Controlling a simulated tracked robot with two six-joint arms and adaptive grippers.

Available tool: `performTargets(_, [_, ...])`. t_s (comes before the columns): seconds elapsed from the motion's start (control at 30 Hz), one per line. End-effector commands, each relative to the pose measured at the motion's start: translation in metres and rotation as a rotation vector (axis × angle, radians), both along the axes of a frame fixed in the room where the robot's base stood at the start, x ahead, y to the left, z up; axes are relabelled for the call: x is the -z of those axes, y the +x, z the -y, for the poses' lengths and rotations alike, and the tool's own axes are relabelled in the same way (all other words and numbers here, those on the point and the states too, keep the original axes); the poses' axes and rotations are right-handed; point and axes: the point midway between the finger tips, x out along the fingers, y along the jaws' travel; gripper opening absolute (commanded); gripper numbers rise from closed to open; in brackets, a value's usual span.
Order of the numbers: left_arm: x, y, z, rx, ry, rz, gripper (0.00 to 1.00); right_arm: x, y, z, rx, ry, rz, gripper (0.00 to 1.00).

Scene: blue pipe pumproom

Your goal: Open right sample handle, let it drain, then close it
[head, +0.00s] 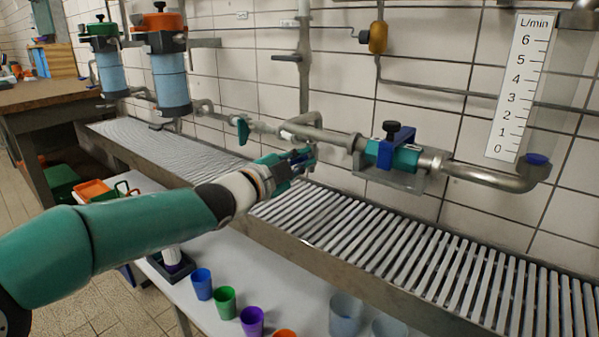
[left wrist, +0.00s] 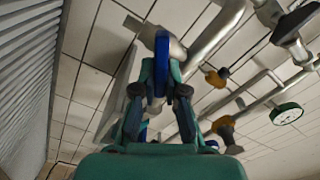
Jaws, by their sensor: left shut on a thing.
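My left gripper (head: 296,160) reaches in from the left to the pipe above the grated trough. Its fingers (left wrist: 161,75) are shut on a blue handle (left wrist: 162,48), which sits against a grey pipe in the left wrist view. In the head view the gripper mostly hides this handle. A green handle (head: 242,130) hangs from the same pipe further left and is free. I see no water running below the held handle, but my gripper covers part of that spot. My right gripper is not in view.
A blue and teal pipe fitting (head: 398,152) with a dark knob sits to the right. Several cups, such as the purple one (head: 252,321), stand on the white table. The grated trough (head: 430,255) is clear.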

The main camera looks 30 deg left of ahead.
Motion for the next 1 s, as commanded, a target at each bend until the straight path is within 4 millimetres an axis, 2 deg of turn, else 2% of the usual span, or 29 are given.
performTargets(0.03, [0.007, 0.0, 0.002, 0.004, 0.046, 0.003, 0.0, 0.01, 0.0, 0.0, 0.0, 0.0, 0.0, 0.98])
performTargets(0.1, [0.008, 0.0, 0.003, 0.004, 0.113, 0.007, 0.0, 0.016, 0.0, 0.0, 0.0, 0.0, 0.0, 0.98])
performTargets(0.5, [0.013, 0.0, 0.005, 0.006, 0.436, 0.028, 0.0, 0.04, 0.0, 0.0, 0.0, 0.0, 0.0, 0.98])
performTargets(0.73, [0.015, 0.0, 0.006, 0.008, 0.538, 0.035, 0.0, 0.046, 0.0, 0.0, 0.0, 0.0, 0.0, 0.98])
performTargets(1.0, [0.016, 0.001, 0.006, 0.009, 0.579, 0.037, 0.0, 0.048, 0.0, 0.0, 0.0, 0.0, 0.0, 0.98])
